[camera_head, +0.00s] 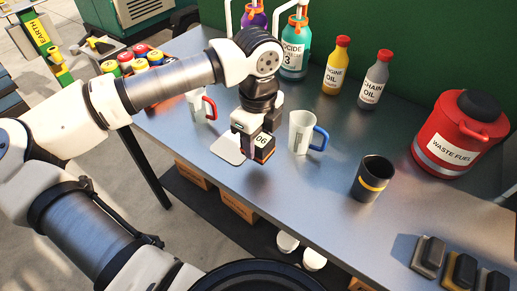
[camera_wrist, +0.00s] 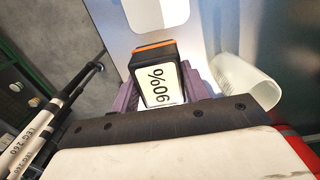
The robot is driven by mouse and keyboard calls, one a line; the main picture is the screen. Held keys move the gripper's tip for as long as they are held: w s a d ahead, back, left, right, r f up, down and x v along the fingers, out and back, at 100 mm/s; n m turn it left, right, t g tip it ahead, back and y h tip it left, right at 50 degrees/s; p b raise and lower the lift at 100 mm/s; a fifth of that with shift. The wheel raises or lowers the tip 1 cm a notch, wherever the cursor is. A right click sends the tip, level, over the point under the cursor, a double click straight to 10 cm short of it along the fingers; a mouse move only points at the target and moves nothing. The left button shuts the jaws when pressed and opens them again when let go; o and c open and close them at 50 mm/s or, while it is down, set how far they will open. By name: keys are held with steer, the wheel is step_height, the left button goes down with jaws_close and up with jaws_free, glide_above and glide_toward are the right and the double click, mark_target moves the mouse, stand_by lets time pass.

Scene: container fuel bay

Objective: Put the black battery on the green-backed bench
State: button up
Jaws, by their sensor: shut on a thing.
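The black battery (camera_wrist: 155,62) has an orange edge and a white label reading 90%. In the wrist view it sits between the two fingers of my gripper (camera_wrist: 165,90), which is shut on it. In the head view my gripper (camera_head: 254,140) holds the battery (camera_head: 264,150) over the front part of the grey metal bench (camera_head: 330,185), with the green wall (camera_head: 400,40) behind it. A light square plate (camera_head: 228,150) lies on the bench just left of the battery. I cannot tell whether the battery touches the bench.
A white mug with blue handle (camera_head: 302,132) stands close right of my gripper, a red-handled mug (camera_head: 199,106) to its left. A black cup (camera_head: 372,178), oil bottles (camera_head: 336,65), a red waste fuel can (camera_head: 460,132) and dark blocks (camera_head: 460,270) stand farther right.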

mark_target(258, 154)
step_height(258, 154, down, 4)
steer(key=shift+f+p, duration=0.25)
steer(key=shift+p, duration=0.15)
steer(key=shift+f+b, duration=0.25)
steer(key=shift+b, duration=0.15)
steer(key=o, duration=1.2)
steer(key=shift+r, duration=0.1)
steer(key=shift+o, duration=0.2)
